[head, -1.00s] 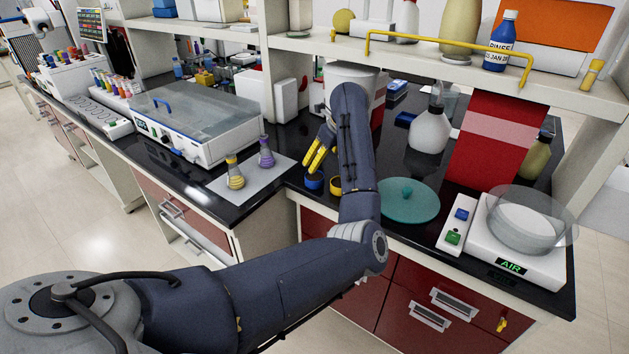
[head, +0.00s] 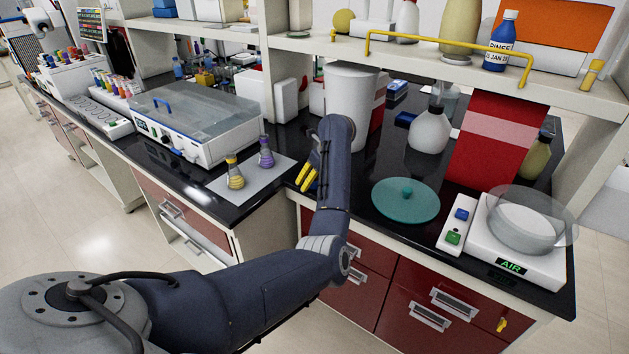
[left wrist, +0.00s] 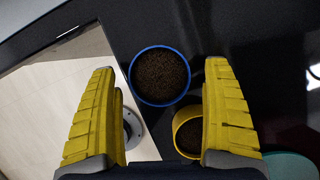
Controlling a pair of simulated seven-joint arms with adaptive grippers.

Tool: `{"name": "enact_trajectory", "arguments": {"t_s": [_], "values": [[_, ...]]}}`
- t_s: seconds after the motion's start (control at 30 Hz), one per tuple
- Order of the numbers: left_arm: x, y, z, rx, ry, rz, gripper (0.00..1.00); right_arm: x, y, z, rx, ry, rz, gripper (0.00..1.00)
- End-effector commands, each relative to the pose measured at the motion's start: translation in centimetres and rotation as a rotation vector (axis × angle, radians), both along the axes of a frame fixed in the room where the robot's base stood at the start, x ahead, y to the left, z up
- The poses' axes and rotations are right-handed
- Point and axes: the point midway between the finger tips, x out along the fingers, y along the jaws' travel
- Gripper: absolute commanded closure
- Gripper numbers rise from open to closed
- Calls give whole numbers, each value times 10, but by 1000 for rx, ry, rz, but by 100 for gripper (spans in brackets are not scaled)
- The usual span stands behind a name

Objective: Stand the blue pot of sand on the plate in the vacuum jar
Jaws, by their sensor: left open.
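The blue pot (left wrist: 160,76) of dark brown grains stands upright on the black bench in the left wrist view. A yellow pot (left wrist: 190,134) with similar contents stands close beside it. In the head view my arm and gripper hide both pots. My left gripper (head: 309,177) is open and empty above the bench's front edge. In the left wrist view its yellow fingers lie either side of the blue pot, apart from it. The clear vacuum jar (head: 524,226) sits on a white base at the right, its top uncovered. I cannot make out the plate inside. My right gripper is not in view.
A teal lid (head: 405,203) with a knob lies on the bench between my arm and the jar. A button box (head: 457,226) stands left of the jar. A white bin (head: 352,100), white bottle (head: 430,130) and red panel (head: 492,145) stand behind. Two flasks stand on a mat (head: 250,180).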

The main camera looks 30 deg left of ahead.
Motion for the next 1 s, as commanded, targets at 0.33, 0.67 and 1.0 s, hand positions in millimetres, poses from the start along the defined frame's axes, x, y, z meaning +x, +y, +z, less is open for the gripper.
{"name": "enact_trajectory", "arguments": {"t_s": [0.33,0.67,1.0], "values": [[1,3,-7,0,-1,1,17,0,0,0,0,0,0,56],[1,3,-7,0,-1,1,48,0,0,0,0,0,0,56],[1,3,-6,0,-1,1,84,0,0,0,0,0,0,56]]}}
